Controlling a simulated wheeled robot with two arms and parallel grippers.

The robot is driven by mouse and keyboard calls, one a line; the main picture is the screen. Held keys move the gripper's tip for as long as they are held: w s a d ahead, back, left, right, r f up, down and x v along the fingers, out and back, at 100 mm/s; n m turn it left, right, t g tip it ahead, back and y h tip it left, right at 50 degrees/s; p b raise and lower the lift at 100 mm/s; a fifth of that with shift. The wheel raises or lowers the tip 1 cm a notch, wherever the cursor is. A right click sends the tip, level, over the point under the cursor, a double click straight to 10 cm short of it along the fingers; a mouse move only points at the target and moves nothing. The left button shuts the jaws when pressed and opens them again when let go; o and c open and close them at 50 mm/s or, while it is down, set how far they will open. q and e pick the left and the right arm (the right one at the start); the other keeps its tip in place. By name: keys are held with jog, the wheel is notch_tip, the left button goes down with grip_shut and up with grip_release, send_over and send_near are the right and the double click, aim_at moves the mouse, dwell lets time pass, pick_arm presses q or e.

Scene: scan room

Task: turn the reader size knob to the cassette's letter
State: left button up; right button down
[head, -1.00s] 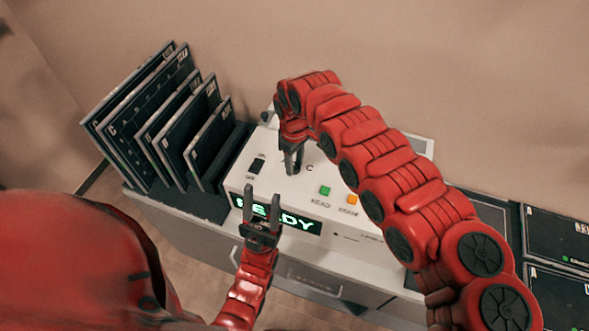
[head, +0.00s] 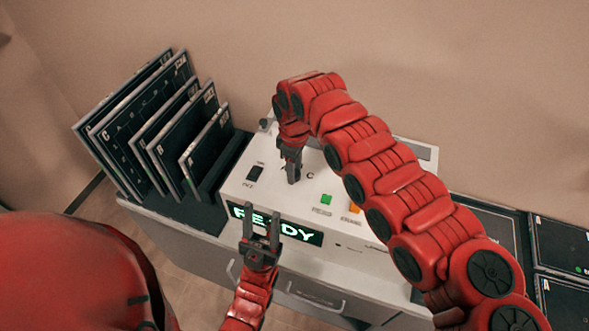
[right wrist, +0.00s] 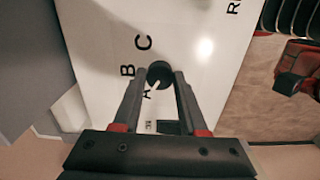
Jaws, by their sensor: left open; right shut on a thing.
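The white reader (head: 345,205) stands on a grey cabinet, its green display (head: 300,232) partly covered by my left gripper and reading READY. In the right wrist view the dark round size knob (right wrist: 159,72) has the letters A, B and C around its left side. Its white mark points down-left, toward A (right wrist: 147,94). My right gripper (head: 292,180) reaches down from above and is shut on the knob, one finger on each side in the right wrist view (right wrist: 160,76). My left gripper (head: 261,222) is open and empty in front of the display.
Dark lettered cassettes (head: 133,125) lean in a rack left of the reader. More dark panels (head: 565,247) lie at the right. A black switch (head: 255,173), a green button (head: 326,199) and an orange button (head: 355,208) are on the reader's top. A wall stands behind.

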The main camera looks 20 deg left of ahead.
jog(key=shift+c, duration=2.2)
grip_release()
notch_tip(320, 180, up, 18)
jog(key=shift+f+b, duration=0.25)
jog(key=shift+b, duration=0.15)
